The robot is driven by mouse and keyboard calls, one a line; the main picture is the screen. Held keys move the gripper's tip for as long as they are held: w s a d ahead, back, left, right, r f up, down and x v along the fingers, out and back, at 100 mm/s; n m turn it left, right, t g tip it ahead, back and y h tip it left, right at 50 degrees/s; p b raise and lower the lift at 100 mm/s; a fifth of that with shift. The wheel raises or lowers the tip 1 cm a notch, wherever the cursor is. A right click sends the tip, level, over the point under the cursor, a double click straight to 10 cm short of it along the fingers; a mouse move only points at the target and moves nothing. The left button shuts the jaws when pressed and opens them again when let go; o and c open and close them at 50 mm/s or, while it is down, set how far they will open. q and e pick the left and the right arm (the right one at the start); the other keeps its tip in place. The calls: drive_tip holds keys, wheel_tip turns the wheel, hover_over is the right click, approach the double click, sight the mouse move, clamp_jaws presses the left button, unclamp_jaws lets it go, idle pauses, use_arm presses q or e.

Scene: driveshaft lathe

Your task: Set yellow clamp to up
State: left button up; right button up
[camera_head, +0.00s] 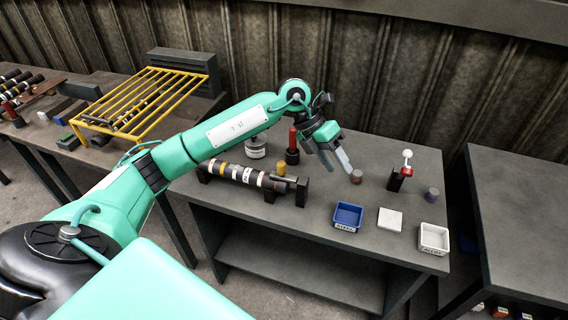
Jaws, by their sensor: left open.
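A small yellow upright piece (281,169), which looks like the yellow clamp, stands at the right end of a dark banded shaft (243,176) on the middle table. It is too small to tell its exact setting. My left gripper (338,162) is open and empty, pointing down over the table to the right of the yellow piece and apart from it. My right gripper is not in view.
A red-topped dark post (292,146) and a round white-and-grey part (256,148) stand behind the shaft. A blue tray (347,216), a white plate (390,219) and a white tray (433,238) lie to the front right. A red-and-white lever (405,170) stands behind them. A yellow rack (140,100) is on the left table.

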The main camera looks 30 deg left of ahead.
sight(282, 162)
use_arm(q)
drive_tip(key=a+r+n+y, duration=0.3)
drive_tip(key=a+y, duration=0.5)
drive_tip(key=a, duration=0.8)
drive_tip(key=shift+m+g, duration=0.3)
drive_tip(key=shift+m, duration=0.2)
drive_tip(key=f+p, duration=0.1)
drive_tip(key=f, duration=0.2)
drive_tip(key=f+p, duration=0.1)
drive_tip(key=f, duration=0.3)
drive_tip(key=f+p, duration=0.2)
drive_tip(key=f, duration=0.2)
drive_tip(key=shift+w+d+f, duration=0.1)
drive_tip(key=shift+w, duration=0.25)
drive_tip(key=shift+f, duration=0.6)
clamp_jaws()
